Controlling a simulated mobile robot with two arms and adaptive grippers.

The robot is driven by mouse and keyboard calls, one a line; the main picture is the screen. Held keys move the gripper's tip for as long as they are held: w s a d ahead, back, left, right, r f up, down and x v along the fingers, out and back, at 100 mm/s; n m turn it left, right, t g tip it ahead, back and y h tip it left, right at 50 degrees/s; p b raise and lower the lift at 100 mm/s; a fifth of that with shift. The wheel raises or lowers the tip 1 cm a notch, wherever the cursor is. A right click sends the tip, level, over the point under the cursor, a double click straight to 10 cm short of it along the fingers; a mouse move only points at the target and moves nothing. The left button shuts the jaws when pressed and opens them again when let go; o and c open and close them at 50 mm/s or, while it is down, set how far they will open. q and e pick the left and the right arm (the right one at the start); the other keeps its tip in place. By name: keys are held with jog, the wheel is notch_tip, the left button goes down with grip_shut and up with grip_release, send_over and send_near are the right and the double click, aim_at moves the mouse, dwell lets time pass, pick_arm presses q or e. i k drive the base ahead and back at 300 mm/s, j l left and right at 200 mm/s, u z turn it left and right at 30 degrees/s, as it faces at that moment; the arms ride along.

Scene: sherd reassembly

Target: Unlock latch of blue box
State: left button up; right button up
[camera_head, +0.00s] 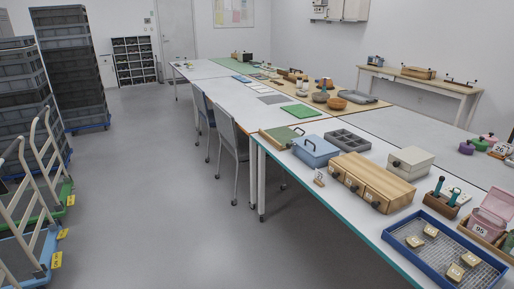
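A blue box (318,153) sits at the left edge of the near part of the long table, with its lid down. A dark handle shows on its left side. The latch is too small to make out, so I cannot tell whether it is locked. Neither of my grippers is in the picture.
Right of the blue box is a grey compartment tray (347,141); behind it is a green-topped tray (283,135). Wooden drawers (371,182), a white box (410,162) and a blue-rimmed tray (400,246) stand nearer. Chairs (229,139) stand along the left. The floor aisle is clear.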

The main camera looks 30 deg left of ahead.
aim_at(288, 146)
jog(key=u, duration=0.6)
jog(key=i+j+u, duration=0.15)
jog(key=i+j, duration=0.15)
jog(key=i, duration=0.45)
jog(key=i+j+u, duration=0.15)
jog(key=i, duration=0.65)
jog(key=i+j+u, duration=0.1)
jog(key=i, duration=0.65)
jog(key=j, duration=0.05)
